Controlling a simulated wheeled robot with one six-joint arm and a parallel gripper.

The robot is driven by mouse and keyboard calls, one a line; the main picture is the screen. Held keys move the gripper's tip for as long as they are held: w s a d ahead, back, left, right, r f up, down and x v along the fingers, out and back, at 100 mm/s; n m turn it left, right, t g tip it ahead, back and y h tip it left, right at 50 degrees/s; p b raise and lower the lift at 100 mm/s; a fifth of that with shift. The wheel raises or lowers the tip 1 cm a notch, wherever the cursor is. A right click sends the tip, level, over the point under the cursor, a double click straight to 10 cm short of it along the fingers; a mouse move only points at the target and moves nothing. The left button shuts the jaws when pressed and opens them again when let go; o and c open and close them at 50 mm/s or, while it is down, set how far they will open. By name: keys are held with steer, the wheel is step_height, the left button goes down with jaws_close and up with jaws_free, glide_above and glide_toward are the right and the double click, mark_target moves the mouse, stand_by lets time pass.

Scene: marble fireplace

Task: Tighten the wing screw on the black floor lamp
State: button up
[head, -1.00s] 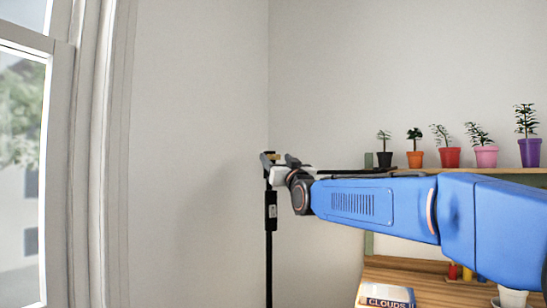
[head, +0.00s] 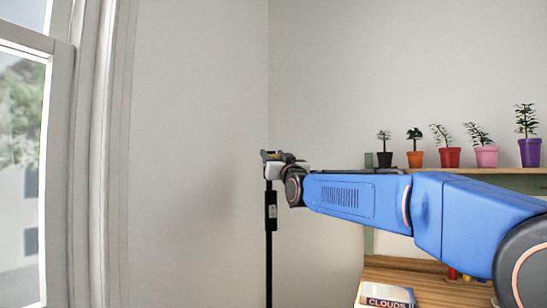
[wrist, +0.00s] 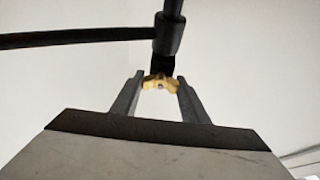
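The black floor lamp (head: 269,250) stands upright near the wall corner in the head view. Its pole and a dark side arm (wrist: 75,39) show in the wrist view, joined at a dark collar. The brass wing screw (wrist: 158,80) sits at this joint and also shows as a small yellowish spot in the head view (head: 272,154). My gripper (wrist: 160,77) has one finger on each side of the wing screw. The wings fill the gap between the fingertips, and the fingers appear to touch them. Much of the screw shaft is hidden.
A window (head: 24,150) is on the left. A shelf (head: 480,170) at right holds several potted plants, close behind my arm. A book (head: 386,296) lies on a wooden surface (head: 430,290) below. The wall area around the lamp is clear.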

steer(key=shift+m, duration=0.4)
steer(key=shift+m+h, duration=0.5)
steer(key=shift+m, duration=0.2)
steer(key=o, duration=1.1)
steer(key=shift+c, duration=0.2)
steer(key=shift+d, duration=0.1)
steer(key=v, duration=1.7)
steer(key=shift+f, duration=0.35)
steer(key=shift+s, duration=0.1)
